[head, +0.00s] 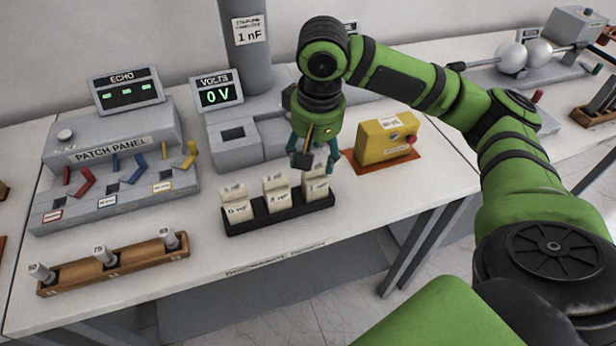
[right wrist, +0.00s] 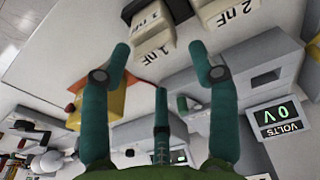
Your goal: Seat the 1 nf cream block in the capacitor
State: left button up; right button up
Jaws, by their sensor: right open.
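The 1 nF cream block (head: 316,185) stands upright at the right end of a black rack (head: 285,216). It also shows in the right wrist view (right wrist: 153,35), just ahead of my fingertips. My right gripper (head: 314,160) is open over the block, its teal fingers spread; in the right wrist view nothing is held between the fingertips (right wrist: 161,52). The capacitor is a grey column (head: 246,60) labelled 1 nF, on a grey base; a box with a dark square recess (head: 234,133) stands in front of it. My left gripper is not in view.
The 2 nF block (head: 276,194) and another cream block (head: 236,205) share the rack. A yellow box (head: 386,138) stands right of it. The patch panel (head: 115,150) and a wooden holder (head: 115,262) are at left. White table shows in front of the rack.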

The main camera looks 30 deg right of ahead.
aim_at(317, 168)
jog(key=shift+s+d+f+p, duration=0.15)
jog(key=shift+s+f+p, duration=0.15)
jog(key=shift+s+f, duration=0.5)
jog(key=f, duration=0.2)
jog(key=shift+w+f, duration=0.35)
jog(key=shift+w, duration=0.05)
jog(key=shift+w+f, duration=0.2)
jog(key=shift+f, duration=0.2)
jog(key=shift+c, duration=0.8)
jog(key=c, duration=1)
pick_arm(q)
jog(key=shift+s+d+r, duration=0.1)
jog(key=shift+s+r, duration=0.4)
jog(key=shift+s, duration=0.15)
